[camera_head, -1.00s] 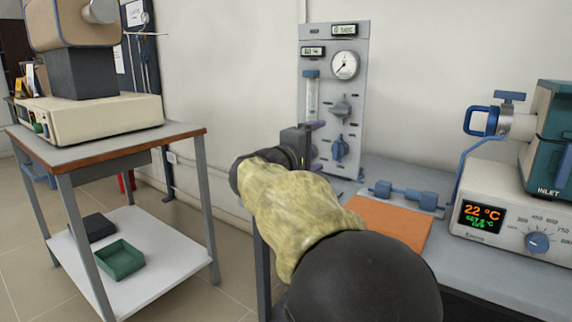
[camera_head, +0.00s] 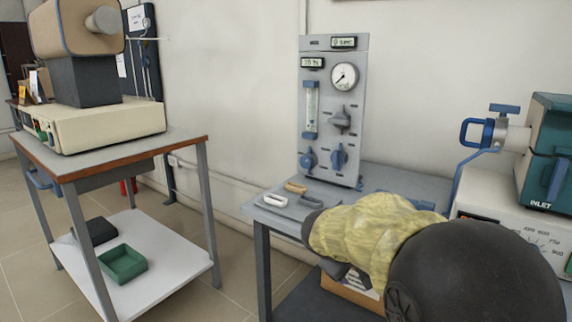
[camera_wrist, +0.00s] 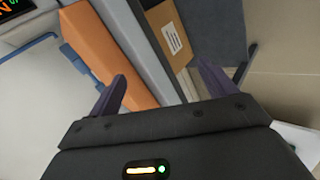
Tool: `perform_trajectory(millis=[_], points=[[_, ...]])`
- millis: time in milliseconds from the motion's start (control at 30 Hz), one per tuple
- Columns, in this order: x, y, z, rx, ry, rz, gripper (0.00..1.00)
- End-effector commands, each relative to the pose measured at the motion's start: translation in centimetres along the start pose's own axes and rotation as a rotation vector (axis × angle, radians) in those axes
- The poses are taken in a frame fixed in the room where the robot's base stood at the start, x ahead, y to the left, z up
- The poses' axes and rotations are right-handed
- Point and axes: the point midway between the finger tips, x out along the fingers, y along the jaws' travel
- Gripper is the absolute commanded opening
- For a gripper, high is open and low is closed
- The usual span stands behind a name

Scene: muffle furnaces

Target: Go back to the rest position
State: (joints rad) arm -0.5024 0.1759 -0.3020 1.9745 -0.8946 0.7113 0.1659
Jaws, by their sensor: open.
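My gripper shows in the wrist view (camera_wrist: 162,78), its two dark fingers spread wide with nothing between them. Below and beyond the fingers are the orange mat (camera_wrist: 98,48) on the bench and a cardboard box (camera_wrist: 165,35) with a white label. In the head view my arm, in a yellowish cover, reaches over the bench's front edge and hides most of the gripper. The gripper is apart from the grey gas panel (camera_head: 330,150), which stands upright with a gauge, displays and blue and grey knobs.
The bench (camera_head: 262,208) holds a white handle-like item (camera_head: 274,200) and a tan one (camera_head: 296,188). A furnace (camera_head: 548,145) stands at the right, partly behind my arm. At the left a table (camera_head: 110,153) carries a beige device; its lower shelf holds a green tray (camera_head: 122,263). Floor shows between them.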

Motion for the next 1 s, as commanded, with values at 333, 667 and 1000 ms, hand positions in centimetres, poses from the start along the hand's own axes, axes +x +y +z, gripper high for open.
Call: perform_trajectory(millis=[333,667,1000], points=[[-1.0,-9.6,10.4,0.388,-0.099,-0.440,0.84],[-3.3,-14.1,15.2,0.683,-0.166,-0.581,0.84],[-7.1,-11.0,14.8,0.705,-0.169,-0.589,0.84]])
